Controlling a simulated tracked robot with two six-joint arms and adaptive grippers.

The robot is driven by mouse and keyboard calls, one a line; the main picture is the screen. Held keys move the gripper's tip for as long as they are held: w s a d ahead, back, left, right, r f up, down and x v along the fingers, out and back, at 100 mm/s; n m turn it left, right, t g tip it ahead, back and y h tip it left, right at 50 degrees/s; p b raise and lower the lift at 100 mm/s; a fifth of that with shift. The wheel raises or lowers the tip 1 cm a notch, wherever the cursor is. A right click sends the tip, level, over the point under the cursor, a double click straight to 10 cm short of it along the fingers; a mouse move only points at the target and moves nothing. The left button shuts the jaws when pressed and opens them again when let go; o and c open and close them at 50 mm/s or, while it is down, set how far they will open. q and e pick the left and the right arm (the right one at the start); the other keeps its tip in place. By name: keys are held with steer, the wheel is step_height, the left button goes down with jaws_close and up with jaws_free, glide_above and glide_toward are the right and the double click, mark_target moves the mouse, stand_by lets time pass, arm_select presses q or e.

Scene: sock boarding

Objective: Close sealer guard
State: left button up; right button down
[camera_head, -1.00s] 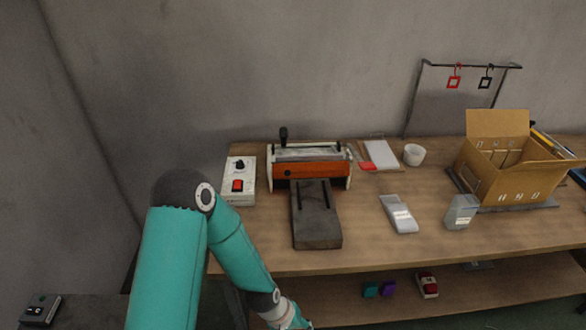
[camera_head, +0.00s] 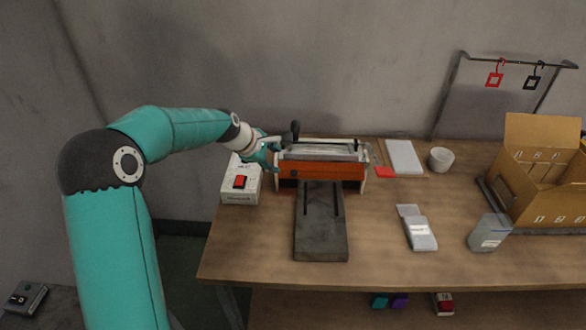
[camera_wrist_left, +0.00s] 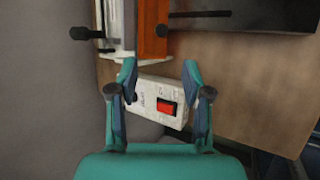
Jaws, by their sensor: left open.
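The sealer (camera_head: 322,172) stands at the back left of the table, with an orange front, white end plates and a clear-looking guard (camera_head: 325,147) along its top. I cannot tell how far the guard is closed. A black knob (camera_head: 295,127) sticks up at its back left. My left gripper (camera_head: 273,150) is at the sealer's left end, above the white control box. In the left wrist view, my left gripper (camera_wrist_left: 158,76) is open and empty, with the control box (camera_wrist_left: 160,103) and its red switch below and the sealer (camera_wrist_left: 150,30) ahead. My right gripper is not in view.
A dark grey sliding bed (camera_head: 321,225) lies before the sealer. To the right are a white pad (camera_head: 405,157), a cup (camera_head: 441,159), a grey packet (camera_head: 417,228), a clear container (camera_head: 489,232) and an open carton (camera_head: 540,170). The table's front left is clear.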

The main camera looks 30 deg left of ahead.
mark_target(294, 171)
arm_select(q)
steer(key=p+x, duration=0.2)
steer(key=x, duration=1)
jaws_close()
steer(key=shift+s+d, duration=0.1)
